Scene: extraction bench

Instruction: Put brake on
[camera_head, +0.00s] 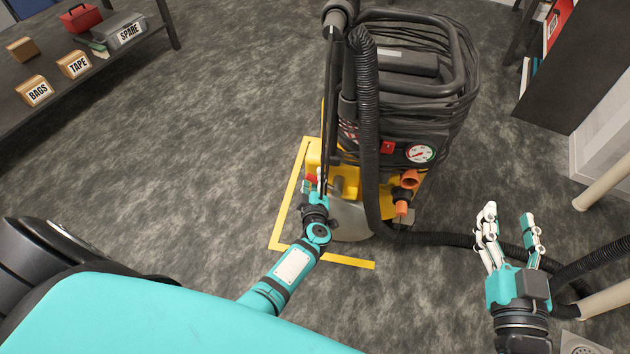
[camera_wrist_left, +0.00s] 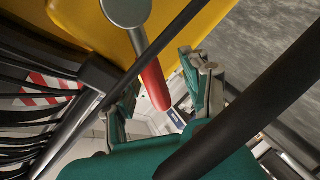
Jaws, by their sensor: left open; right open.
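The extractor (camera_head: 400,100) stands on the floor, with a yellow base (camera_head: 345,183), a black hose and a dial gauge. A lever with a red grip (camera_wrist_left: 154,86) and a grey round end (camera_wrist_left: 125,10) shows in the left wrist view, in front of the yellow base; it looks like the brake lever. My left gripper (camera_head: 314,192) is low at the extractor's left front. Its open fingers (camera_wrist_left: 162,84) are on either side of the red grip in the picture; contact cannot be told. My right gripper (camera_head: 509,217) is open and empty, to the right of the extractor.
Yellow floor tape (camera_head: 345,262) marks a corner around the extractor's base. A black hose (camera_head: 450,239) runs along the floor to the right, past my right gripper. A dark pole (camera_wrist_left: 265,95) crosses close to my left wrist camera. A shelf with labelled boxes (camera_head: 75,64) stands at upper left.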

